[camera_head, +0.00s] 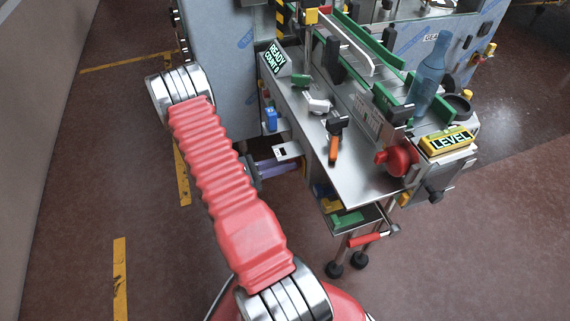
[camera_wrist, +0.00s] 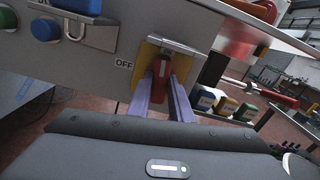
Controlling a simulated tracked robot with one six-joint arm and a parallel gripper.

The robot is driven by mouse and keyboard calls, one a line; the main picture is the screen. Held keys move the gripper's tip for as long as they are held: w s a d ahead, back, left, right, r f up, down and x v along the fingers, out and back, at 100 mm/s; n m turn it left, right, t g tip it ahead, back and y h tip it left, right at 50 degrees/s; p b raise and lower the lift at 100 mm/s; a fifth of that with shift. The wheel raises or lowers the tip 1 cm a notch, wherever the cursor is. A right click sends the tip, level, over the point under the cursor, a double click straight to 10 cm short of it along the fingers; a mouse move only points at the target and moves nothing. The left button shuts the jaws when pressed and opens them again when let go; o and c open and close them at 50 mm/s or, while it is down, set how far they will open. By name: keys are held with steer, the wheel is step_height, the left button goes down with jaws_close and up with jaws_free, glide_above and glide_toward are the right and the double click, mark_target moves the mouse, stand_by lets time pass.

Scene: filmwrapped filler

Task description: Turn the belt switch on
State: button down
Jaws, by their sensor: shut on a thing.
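The belt switch is a red handle (camera_wrist: 161,69) on a yellow and grey plate (camera_wrist: 146,53) on the machine's side panel, in the wrist view. My gripper (camera_wrist: 161,84) is shut on the handle, one pale purple finger on each side. In the head view my gripper (camera_head: 277,167) reaches the panel below the metal tabletop. The switch cannot be made out there.
A blue button (camera_wrist: 45,29) and a padlock shackle (camera_wrist: 74,25) are left of the switch. Colored containers (camera_wrist: 225,106) stand on a shelf to the right. The tabletop (camera_head: 365,180) overhangs the panel and carries an orange-handled tool (camera_head: 333,150). A display (camera_head: 274,58) reads "READY COUNT 0".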

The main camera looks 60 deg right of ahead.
steer(key=shift+f+m, duration=0.15)
steer(key=shift+m, duration=0.75)
steer(key=c, duration=1.6)
jaws_free()
steer(key=shift+w, duration=0.1)
steer(key=v, duration=1.3)
steer(key=shift+w+a, duration=0.2)
steer(key=shift+a, duration=0.1)
